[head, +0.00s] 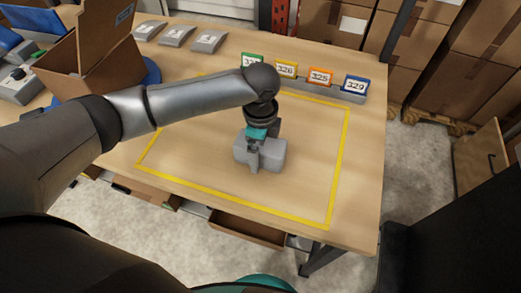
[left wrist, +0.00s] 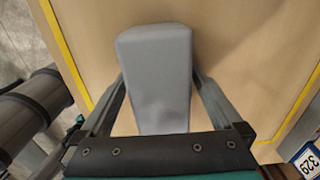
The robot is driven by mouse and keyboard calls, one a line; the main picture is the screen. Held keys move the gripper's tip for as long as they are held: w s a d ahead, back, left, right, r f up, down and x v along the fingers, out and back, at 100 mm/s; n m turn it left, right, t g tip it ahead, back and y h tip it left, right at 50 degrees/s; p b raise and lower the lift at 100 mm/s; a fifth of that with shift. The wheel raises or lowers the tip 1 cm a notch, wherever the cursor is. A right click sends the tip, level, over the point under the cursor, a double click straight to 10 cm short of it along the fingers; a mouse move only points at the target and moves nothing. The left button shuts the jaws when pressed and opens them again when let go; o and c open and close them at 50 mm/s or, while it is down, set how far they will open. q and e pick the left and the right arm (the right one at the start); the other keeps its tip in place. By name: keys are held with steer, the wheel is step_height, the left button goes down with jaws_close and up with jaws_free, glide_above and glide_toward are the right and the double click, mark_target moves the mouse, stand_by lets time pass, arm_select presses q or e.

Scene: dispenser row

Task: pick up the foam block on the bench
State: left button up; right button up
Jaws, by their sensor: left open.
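The foam block (head: 272,155) is a grey block on the wooden bench, inside the yellow taped outline. It also shows large in the left wrist view (left wrist: 158,75). My left gripper (head: 258,152) is over the block from above. In the left wrist view the fingers of my left gripper (left wrist: 160,85) are open, one on each side of the block. Whether they touch its sides cannot be told. Part of the block is hidden behind the gripper in the head view. My right gripper is not in view.
A cardboard box (head: 95,62) stands at the back left beside my arm. The taped area right of the block is clear.

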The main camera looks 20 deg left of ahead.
arm_select(q)
steer(key=shift+c, duration=0.2)
steer(key=c, duration=1.2)
steer(key=shift+r, duration=0.15)
